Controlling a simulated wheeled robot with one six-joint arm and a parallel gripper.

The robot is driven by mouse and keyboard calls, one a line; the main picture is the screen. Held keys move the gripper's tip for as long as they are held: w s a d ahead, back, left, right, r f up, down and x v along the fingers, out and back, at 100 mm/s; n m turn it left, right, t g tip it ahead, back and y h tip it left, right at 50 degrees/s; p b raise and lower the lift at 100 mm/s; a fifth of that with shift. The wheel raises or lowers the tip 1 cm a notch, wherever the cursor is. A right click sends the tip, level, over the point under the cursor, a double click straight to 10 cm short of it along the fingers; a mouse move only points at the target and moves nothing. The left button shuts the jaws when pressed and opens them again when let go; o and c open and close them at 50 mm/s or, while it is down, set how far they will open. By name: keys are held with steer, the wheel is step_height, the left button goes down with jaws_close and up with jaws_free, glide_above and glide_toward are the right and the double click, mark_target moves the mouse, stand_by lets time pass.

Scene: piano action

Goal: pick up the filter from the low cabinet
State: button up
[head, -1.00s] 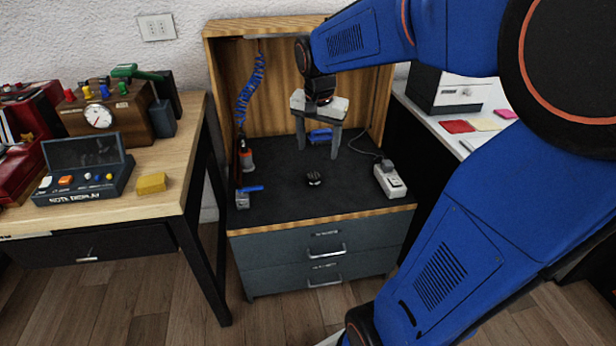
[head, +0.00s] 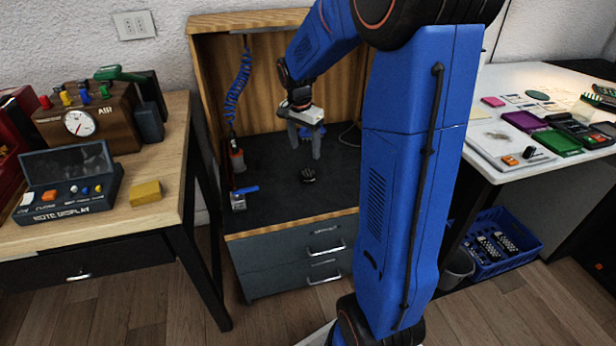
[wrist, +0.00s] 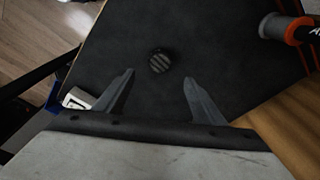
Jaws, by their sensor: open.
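A small dark round piece with pale ribs, apparently the filter (head: 308,175), lies on the black top of the low cabinet (head: 275,190). It also shows in the wrist view (wrist: 159,62), just beyond the fingertips and centred between them. My gripper (head: 305,153) is over the cabinet top, pointing down, with its two grey fingers apart and nothing between them. The fingers also show open in the wrist view (wrist: 159,78). The filter is not touched by either finger. The exact height of the fingertips above the top is hard to tell.
A blue-handled valve (head: 240,199) sits at the cabinet's front left. An orange-and-grey tool (head: 237,160) stands behind it under a blue coiled hose (head: 236,85). Wooden panels enclose the back. Bare black top surrounds the filter.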

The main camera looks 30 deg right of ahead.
mark_target(308, 173)
steer(key=f, duration=0.3)
steer(key=d+f, duration=0.1)
steer(key=f, duration=0.7)
steer(key=shift+w+d, duration=0.2)
steer(key=c, duration=1.1)
